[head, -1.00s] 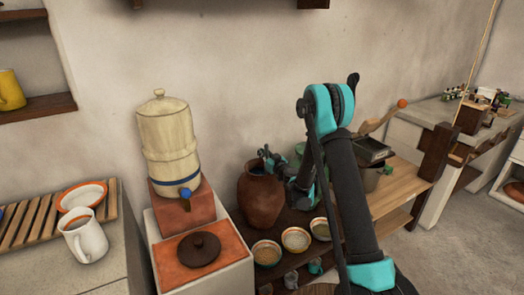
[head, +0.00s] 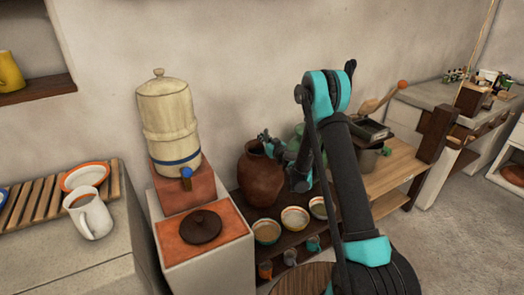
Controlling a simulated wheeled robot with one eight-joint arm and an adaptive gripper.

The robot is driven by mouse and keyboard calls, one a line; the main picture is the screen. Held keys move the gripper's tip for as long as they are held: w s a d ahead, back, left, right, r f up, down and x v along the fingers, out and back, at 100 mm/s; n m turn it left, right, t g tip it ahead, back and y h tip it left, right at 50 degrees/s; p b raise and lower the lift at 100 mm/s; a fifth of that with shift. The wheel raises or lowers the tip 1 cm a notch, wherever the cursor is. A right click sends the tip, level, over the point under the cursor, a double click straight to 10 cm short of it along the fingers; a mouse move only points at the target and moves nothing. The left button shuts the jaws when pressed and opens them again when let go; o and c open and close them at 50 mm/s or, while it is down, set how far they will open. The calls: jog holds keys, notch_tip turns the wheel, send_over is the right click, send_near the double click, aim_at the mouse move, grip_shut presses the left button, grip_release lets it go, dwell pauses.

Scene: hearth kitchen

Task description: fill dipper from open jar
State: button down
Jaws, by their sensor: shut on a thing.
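The open jar (head: 260,180), brown, round-bellied clay, stands upright on a dark wooden shelf beside the water filter. My gripper (head: 267,146) is at the jar's mouth, small and partly hidden by my own arm. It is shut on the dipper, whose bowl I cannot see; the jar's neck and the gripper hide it. The level inside the jar cannot be seen. A dark round lid (head: 201,226) with a knob lies on the orange tile to the left of the jar.
A cream water filter (head: 168,122) with a blue tap stands left of the jar. Several small bowls (head: 295,217) sit in front of it, with cups below. A white mug (head: 90,214) is on the left counter. A wooden bench (head: 395,168) with pots is at right.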

jog(key=shift+f, duration=0.1)
jog(key=shift+f, duration=0.45)
jog(key=shift+r, duration=0.1)
dwell(1.2)
notch_tip(320, 180, up, 20)
jog(key=shift+r, duration=0.2)
dwell(2.0)
jog(key=shift+n+g+h, duration=0.3)
jog(key=shift+n+g, duration=0.1)
jog(key=shift+g, duration=0.1)
dwell(1.0)
jog(key=shift+f, duration=0.1)
dwell(0.9)
jog(key=shift+m+t, duration=0.4)
jog(key=shift+t, duration=0.1)
